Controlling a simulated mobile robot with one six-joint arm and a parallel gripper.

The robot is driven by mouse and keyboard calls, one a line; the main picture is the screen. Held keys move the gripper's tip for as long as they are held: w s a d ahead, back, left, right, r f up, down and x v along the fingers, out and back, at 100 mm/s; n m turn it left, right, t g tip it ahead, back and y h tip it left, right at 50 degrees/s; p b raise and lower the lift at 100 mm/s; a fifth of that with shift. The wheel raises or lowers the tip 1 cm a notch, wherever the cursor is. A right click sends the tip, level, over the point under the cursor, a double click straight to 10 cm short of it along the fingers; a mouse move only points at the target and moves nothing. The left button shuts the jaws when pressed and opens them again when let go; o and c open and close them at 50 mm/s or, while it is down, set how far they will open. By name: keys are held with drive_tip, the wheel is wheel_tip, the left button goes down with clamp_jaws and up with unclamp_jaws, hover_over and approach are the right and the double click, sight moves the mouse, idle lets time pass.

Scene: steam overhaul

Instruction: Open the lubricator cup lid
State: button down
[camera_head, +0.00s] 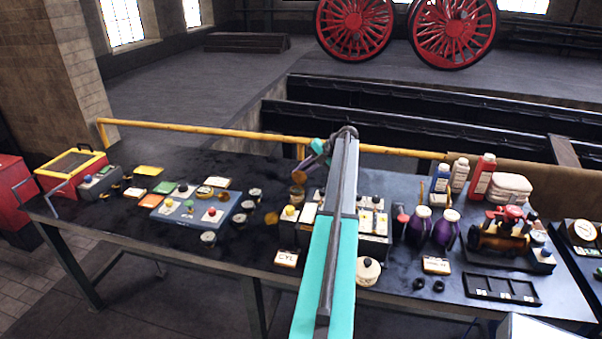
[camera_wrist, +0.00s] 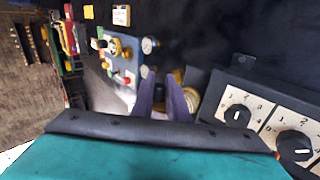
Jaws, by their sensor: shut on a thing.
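My gripper (camera_head: 312,161) reaches over the middle of the bench, its purple fingers pointing down beside a small brass cup (camera_head: 298,192), which looks like the lubricator cup. A brass-coloured round piece (camera_head: 299,178) shows above the cup, close to the fingertips; it may be the lid. In the wrist view my gripper (camera_wrist: 161,82) has its two fingers close together. Brass parts (camera_wrist: 190,98) show just right of and behind the right finger, partly hidden by it. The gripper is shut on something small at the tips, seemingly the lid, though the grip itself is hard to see.
A dark box with white-faced knobs (camera_wrist: 268,120) stands right of the fingers. A blue panel (camera_head: 186,206) with gauges lies to the left. Purple jugs (camera_head: 446,228), bottles (camera_head: 482,175) and a brass-and-red engine model (camera_head: 500,236) stand right. A yellow rail (camera_head: 215,133) runs behind the bench.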

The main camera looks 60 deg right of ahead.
drive_tip(key=c, duration=1.7)
unclamp_jaws()
drive_tip(key=shift+s+f, duration=0.1)
drive_tip(key=shift+f, duration=0.1)
drive_tip(key=shift+c, duration=0.2)
drive_tip(key=shift+r, duration=0.1)
drive_tip(key=shift+r, duration=0.1)
drive_tip(key=b+v, duration=0.1)
drive_tip(key=v, duration=1.2)
drive_tip(key=shift+s+r, duration=0.15)
drive_tip(key=shift+s, duration=0.05)
drive_tip(key=shift+d, duration=0.1)
